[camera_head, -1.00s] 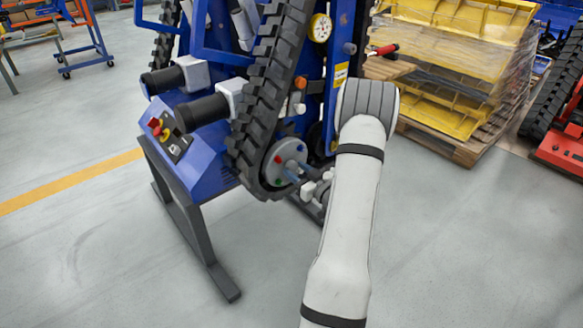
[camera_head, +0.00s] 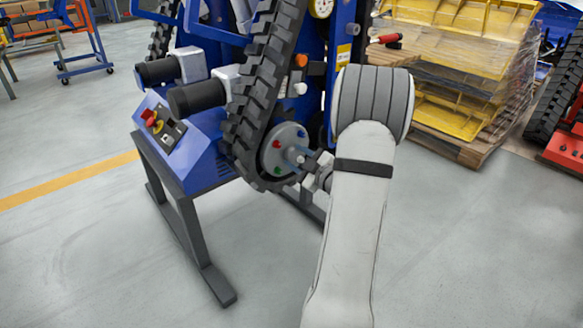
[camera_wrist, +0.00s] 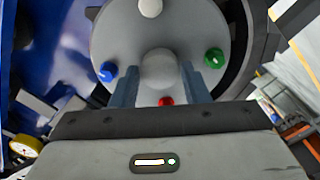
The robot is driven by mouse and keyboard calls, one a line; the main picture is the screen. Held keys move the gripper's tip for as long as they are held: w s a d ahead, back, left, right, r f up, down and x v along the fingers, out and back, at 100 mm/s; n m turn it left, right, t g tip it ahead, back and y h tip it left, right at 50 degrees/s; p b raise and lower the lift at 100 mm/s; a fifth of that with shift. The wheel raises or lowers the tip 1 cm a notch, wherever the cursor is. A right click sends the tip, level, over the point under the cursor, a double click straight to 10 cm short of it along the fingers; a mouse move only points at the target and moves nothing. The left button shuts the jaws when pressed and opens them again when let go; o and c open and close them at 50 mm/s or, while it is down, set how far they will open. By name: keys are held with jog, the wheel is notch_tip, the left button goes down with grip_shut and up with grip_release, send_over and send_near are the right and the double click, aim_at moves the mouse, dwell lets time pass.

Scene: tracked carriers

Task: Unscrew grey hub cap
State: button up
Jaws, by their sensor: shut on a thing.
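The grey hub cap (camera_wrist: 158,68) is a rounded knob at the centre of a grey hub disc (camera_wrist: 118,40) in the wrist view. My gripper (camera_wrist: 160,75) has a finger on each side of it and is shut on it. Blue (camera_wrist: 107,71), green (camera_wrist: 214,57), red (camera_wrist: 166,101) and pale (camera_wrist: 150,7) knobs surround it on the disc. In the head view the hub disc (camera_head: 270,157) sits inside the lower end of the black track (camera_head: 250,100). My gripper (camera_head: 295,154) reaches it from the right there, and its fingers largely hide the cap.
The blue tracked carrier stands on a dark stand (camera_head: 205,255). Black cylinders (camera_head: 197,97) and a control box (camera_head: 165,135) stick out at left. A red-handled tool (camera_head: 386,39) and stacked yellow panels (camera_head: 450,65) are behind my arm. The front floor is clear.

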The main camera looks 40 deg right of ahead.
jog(key=shift+n+b, duration=0.3)
jog(key=shift+n, duration=0.4)
jog(key=n, duration=0.9)
jog(key=shift+n, duration=0.4)
jog(key=shift+n, duration=0.5)
jog(key=shift+s+n, duration=0.2)
jog(key=shift+n, duration=0.9)
jog(key=shift+s, duration=0.1)
